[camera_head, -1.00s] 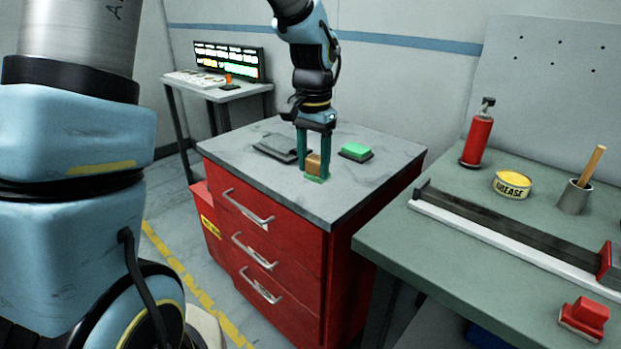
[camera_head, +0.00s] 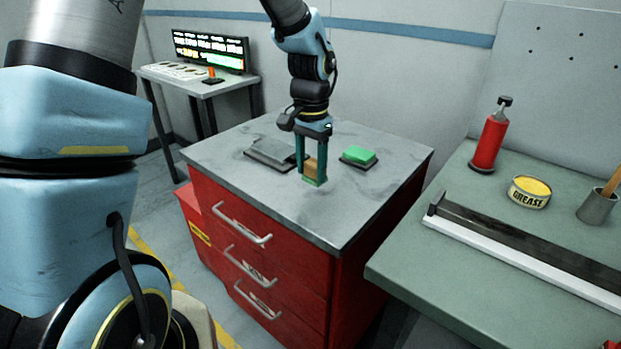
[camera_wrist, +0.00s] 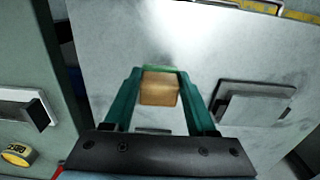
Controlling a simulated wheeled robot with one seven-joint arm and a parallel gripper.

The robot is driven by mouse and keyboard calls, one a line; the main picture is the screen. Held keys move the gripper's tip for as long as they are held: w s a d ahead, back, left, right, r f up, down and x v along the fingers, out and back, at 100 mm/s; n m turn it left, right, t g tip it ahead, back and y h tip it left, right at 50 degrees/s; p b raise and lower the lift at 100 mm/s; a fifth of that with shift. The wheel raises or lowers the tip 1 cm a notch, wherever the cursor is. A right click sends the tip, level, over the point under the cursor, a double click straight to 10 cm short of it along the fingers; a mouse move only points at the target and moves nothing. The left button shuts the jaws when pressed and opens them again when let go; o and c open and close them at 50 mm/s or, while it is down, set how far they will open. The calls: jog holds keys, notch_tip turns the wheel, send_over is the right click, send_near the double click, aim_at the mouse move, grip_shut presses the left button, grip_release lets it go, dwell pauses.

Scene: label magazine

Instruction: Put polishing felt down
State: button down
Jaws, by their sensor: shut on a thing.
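The polishing felt appears to be the small brown block with a green underside (camera_head: 311,166). It is upright between the teal fingers of my gripper (camera_head: 313,172). My gripper is shut on it and points down over the grey top of the red drawer cabinet (camera_head: 228,160). The block also shows in the wrist view (camera_wrist: 159,91), between both fingers. It is low over the cabinet top; I cannot tell whether it touches it.
A green block on a dark base (camera_head: 358,156) stands right of my gripper. A flat grey plate (camera_head: 268,150) lies to the left. The cabinet top's front is clear. The green workbench (camera_head: 440,262) at right holds a rail, a grease tin (camera_head: 530,191) and a red bottle (camera_head: 489,140).

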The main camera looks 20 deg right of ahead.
aim_at(311, 178)
jog(key=shift+f+p, duration=0.45)
jog(key=shift+f, duration=1.55)
jog(key=shift+f, duration=0.1)
jog(key=shift+c, duration=1)
grip_release()
notch_tip(311, 178, up, 12)
jog(key=shift+r+b, duration=0.1)
jog(key=shift+b, duration=1)
jog(key=s+a+f+n, duration=0.1)
jog(key=a+f+n, duration=0.1)
jog(key=a, duration=0.7)
jog(key=s+a+f+n+t, duration=0.1)
jog(key=a+n, duration=0.4)
jog(key=a, duration=0.5)
jog(key=s+a+f+n, duration=0.1)
jog(key=a+n, duration=0.3)
jog(key=a, duration=0.6)
jog(key=shift+s+f+t, duration=0.2)
jog(key=shift+f+t, duration=0.1)
jog(key=shift+f, duration=0.5)
